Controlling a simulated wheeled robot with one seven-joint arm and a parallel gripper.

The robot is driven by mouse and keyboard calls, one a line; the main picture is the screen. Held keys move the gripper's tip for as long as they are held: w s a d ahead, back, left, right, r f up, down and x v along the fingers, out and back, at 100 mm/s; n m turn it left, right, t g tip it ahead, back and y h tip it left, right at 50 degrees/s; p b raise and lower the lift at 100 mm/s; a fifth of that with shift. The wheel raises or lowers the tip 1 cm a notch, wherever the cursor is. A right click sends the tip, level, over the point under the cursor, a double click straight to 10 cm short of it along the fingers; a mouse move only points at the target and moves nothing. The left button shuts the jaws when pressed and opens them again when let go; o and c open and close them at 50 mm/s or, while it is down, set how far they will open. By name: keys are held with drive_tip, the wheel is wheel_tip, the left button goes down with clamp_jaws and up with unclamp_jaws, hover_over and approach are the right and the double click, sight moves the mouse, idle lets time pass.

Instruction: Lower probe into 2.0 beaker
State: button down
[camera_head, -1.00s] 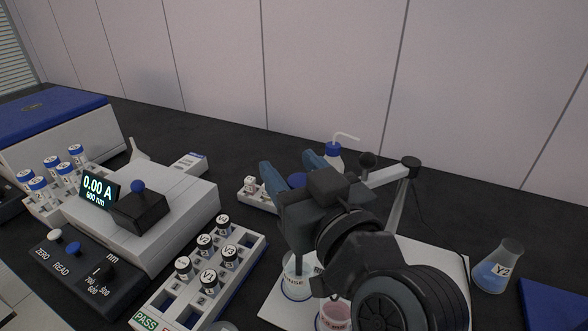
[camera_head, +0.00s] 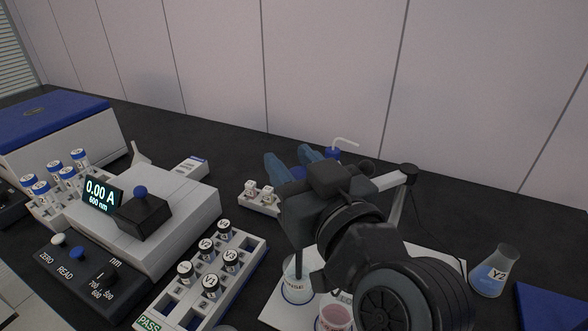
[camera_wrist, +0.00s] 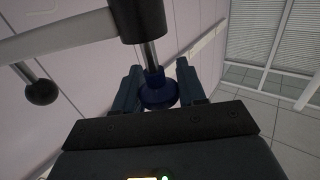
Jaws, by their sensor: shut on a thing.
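My gripper (camera_wrist: 158,92) is shut on the blue collar of the probe (camera_wrist: 158,97) in the wrist view. A metal rod runs from the collar into a dark block. In the head view, my gripper (camera_head: 292,163) is above the far side of the white mat (camera_head: 411,256), its blue fingers pointing away. My wrist hides most of the probe there. A clear beaker (camera_head: 297,290) with partly covered lettering stands on the mat. A beaker with pink liquid (camera_head: 335,319) stands in front of it, partly hidden by my arm. I cannot read a 2.0 label on either.
A jointed holder arm (camera_head: 394,180) rises behind my wrist. A wash bottle (camera_head: 333,154) stands at the back. The vial rack (camera_head: 253,258) and photometer (camera_head: 188,211) are on the left. Flask Y2 (camera_head: 494,272) stands right, near a blue object (camera_head: 553,308).

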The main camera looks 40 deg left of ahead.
wheel_tip(320, 180, up, 6)
drive_tip(key=p, duration=0.2)
drive_tip(key=shift+r, duration=0.1)
drive_tip(key=c, duration=0.7)
unclamp_jaws()
drive_tip(key=shift+d, duration=0.1)
drive_tip(key=shift+s+d+f, duration=0.15)
drive_tip(key=shift+d+f, duration=0.05)
drive_tip(key=shift+d, duration=0.1)
drive_tip(key=shift+b+v, duration=0.7)
drive_tip(key=shift+v, duration=2.8)
drive_tip(key=shift+s, duration=0.1)
drive_tip(key=shift+c, duration=0.3)
